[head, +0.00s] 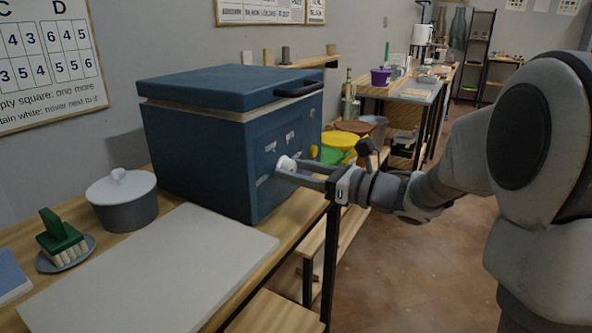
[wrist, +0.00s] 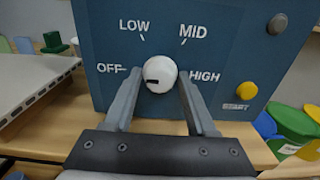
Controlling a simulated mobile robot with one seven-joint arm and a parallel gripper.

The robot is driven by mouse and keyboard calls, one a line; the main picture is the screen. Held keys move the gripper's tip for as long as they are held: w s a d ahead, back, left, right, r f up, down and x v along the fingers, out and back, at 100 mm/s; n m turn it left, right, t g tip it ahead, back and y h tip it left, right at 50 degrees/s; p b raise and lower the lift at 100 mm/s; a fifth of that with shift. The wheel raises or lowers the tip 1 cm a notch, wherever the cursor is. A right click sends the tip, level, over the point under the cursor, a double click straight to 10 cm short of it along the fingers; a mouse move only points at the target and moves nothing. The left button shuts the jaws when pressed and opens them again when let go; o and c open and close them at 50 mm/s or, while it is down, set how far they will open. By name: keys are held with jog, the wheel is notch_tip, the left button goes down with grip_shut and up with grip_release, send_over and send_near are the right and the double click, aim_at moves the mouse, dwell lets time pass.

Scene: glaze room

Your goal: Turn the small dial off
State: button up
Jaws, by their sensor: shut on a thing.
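A blue kiln-like box (head: 200,150) stands on the wooden bench. Its front panel carries a white round dial (wrist: 161,73), which also shows in the head view (head: 286,163). Labels OFF, LOW, MID and HIGH surround the dial. Its short dark mark sits on the left side, toward OFF and a little below the OFF tick. My gripper (wrist: 160,80) has a finger on each side of the dial and is shut on it. In the head view my gripper (head: 289,168) reaches the panel from the right.
A yellow button (wrist: 246,90) above START and a dark round knob (wrist: 277,23) are on the panel's right. A grey lidded pot (head: 124,200), a green brush (head: 61,236) and a pale board (head: 150,265) are on the bench. Floor is open at right.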

dwell(0.4)
jog(key=o, duration=1.2)
jog(key=p+v, duration=0.2)
jog(key=v, duration=1.5)
jog(key=shift+s+d, duration=0.15)
jog(key=shift+d, duration=0.1)
